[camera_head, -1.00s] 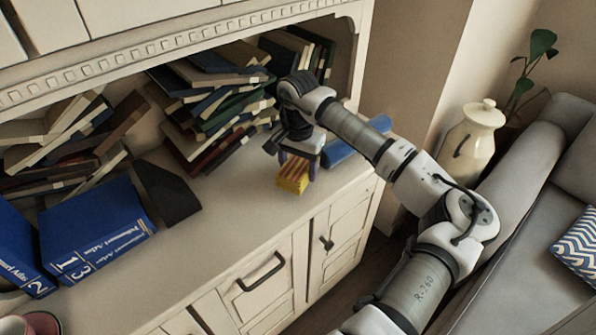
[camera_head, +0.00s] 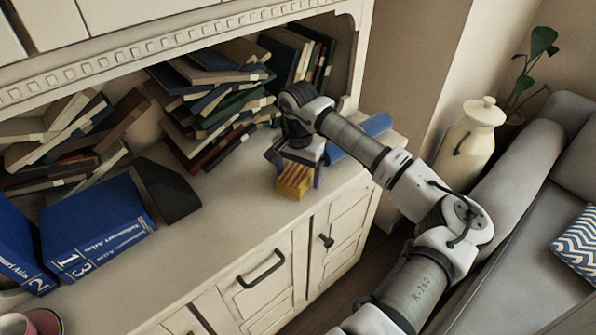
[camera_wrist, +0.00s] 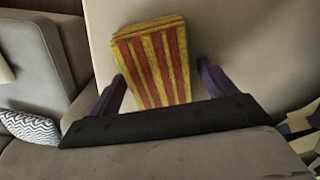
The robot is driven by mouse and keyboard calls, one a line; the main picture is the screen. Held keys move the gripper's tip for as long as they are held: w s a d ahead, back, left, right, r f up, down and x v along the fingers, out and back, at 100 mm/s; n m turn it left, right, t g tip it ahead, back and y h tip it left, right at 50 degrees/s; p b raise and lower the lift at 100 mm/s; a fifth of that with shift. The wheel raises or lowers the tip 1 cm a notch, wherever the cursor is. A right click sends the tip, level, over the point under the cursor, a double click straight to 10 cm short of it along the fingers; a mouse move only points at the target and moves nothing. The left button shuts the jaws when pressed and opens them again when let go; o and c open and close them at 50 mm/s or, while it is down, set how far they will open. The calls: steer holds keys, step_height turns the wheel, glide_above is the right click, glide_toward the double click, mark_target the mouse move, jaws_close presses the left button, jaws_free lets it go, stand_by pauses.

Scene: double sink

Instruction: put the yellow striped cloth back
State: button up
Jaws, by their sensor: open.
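The yellow and red striped cloth (camera_head: 294,181) is a folded block on the light cabinet top, near its front edge. My gripper (camera_head: 296,178) is over it, pointing down. In the wrist view the cloth (camera_wrist: 153,62) shows its striped top, and its lower end lies between the two open purple fingers of my gripper (camera_wrist: 163,88). There is a gap on either side, so the fingers look apart from the cloth. The cloth's near end is hidden behind the dark gripper body.
A blue cylinder (camera_head: 362,136) lies just behind and right of my gripper. Stacked books (camera_head: 215,100) fill the shelf behind. Blue atlas volumes (camera_head: 97,232) and a dark wedge-shaped object (camera_head: 168,192) stand to the left. The cabinet top (camera_head: 225,230) is clear left of the cloth.

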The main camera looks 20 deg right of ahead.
mark_target(298, 170)
step_height(298, 170, up, 12)
steer(key=b, duration=0.1)
steer(key=shift+r+b, duration=0.2)
steer(key=shift+b, duration=0.15)
